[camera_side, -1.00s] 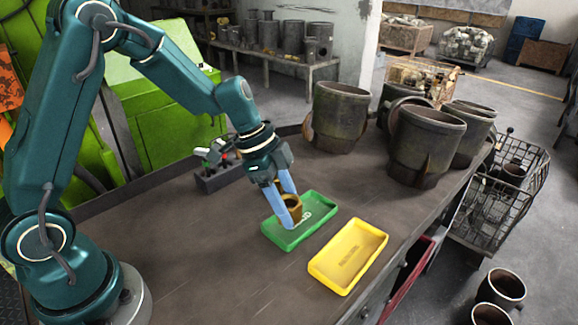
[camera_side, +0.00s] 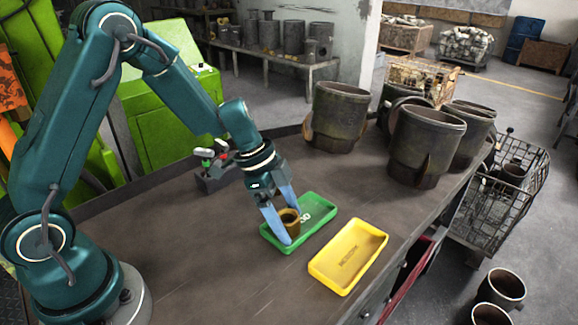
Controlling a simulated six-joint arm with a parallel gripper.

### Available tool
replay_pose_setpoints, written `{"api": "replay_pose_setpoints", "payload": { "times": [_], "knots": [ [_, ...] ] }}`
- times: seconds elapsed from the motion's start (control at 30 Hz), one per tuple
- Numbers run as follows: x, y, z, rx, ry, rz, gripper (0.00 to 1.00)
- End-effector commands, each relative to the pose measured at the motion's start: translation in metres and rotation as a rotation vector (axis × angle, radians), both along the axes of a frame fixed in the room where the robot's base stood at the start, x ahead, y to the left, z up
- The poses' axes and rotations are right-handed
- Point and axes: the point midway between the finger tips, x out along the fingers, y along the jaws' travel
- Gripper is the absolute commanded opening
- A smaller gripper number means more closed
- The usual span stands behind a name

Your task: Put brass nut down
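The brass nut (camera_side: 291,226) is a brown-gold ring that sits in the green tray (camera_side: 325,212), left of the tray's middle. It looks upright, resting on or very close to the tray floor. My gripper (camera_side: 289,226) points down into the tray, with one pale blue finger on each side of the nut. The fingers look slightly spread, and a small gap to the nut is hard to make out. The near finger hides part of the nut's left side. White lettering on the tray floor is partly covered.
A yellow tray (camera_side: 349,258) with dark lettering lies right of the green one. Large rusty metal cylinders (camera_side: 426,145) stand at the back right of the table. A small block with levers (camera_side: 214,170) stands behind my gripper. The table's front left is clear.

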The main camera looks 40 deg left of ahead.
Motion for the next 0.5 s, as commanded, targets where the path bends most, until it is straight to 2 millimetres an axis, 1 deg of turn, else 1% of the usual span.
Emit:
{"api": "replay_pose_setpoints", "payload": {
  "times": [0.17, 0.33, 0.5],
  "knots": [
    [0.001, 0.002, 0.008, -0.001, -0.005, 0.002, 0.85],
    [-0.005, 0.012, 0.034, 0.002, -0.008, 0.002, 0.85],
    [-0.011, 0.024, 0.068, 0.002, -0.010, 0.003, 0.85]
  ]
}}
